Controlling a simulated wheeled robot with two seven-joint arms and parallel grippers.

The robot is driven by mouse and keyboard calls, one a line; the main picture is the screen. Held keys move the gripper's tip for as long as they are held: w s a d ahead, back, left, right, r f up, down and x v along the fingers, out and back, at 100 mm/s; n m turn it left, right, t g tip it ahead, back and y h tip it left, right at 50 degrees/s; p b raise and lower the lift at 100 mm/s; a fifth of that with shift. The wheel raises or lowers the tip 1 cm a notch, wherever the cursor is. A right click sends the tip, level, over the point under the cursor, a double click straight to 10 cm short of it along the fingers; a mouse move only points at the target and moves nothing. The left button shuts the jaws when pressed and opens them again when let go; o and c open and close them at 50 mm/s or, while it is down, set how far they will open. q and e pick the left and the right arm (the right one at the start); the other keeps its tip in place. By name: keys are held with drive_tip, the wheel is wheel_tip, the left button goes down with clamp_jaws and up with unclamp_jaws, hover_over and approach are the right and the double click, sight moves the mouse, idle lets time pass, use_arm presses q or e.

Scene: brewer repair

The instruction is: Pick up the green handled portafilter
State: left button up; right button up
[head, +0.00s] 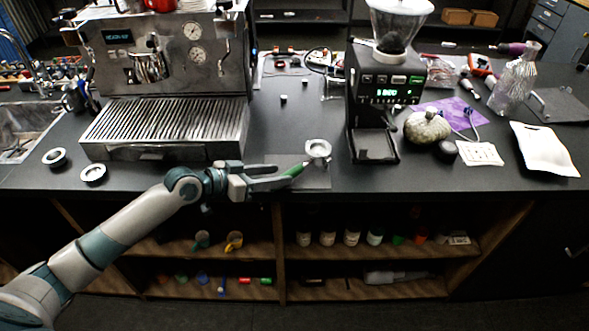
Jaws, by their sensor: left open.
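The portafilter (318,149) lies on a dark mat near the counter's front edge, between the espresso machine and the grinder. Its metal basket points away to the right and its green handle (294,170) points down-left toward my gripper. My left gripper (283,176) is open, its fingers reaching right at the handle's end. The handle's near end appears to lie at or between the fingertips; I cannot tell whether they touch it. My right gripper is not in view.
The espresso machine (170,60) with its drip tray (165,125) stands at the left, the grinder (385,80) just right of the portafilter. Two small rings (93,173) lie at the front left. A stone-like pot (427,127) and white tray (543,148) are at the right. Shelves are below.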

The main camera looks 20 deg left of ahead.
sight(285, 174)
use_arm(q)
drive_tip(key=x, duration=0.1)
drive_tip(key=p+x, duration=0.1)
drive_tip(key=x, duration=0.1)
drive_tip(key=shift+s+d+r, duration=0.1)
drive_tip(key=shift+d+r, duration=0.05)
drive_tip(key=shift+r, duration=0.1)
drive_tip(key=shift+w+d+f, duration=0.25)
drive_tip(key=shift+w+f, duration=0.05)
drive_tip(key=shift+r, duration=0.1)
clamp_jaws()
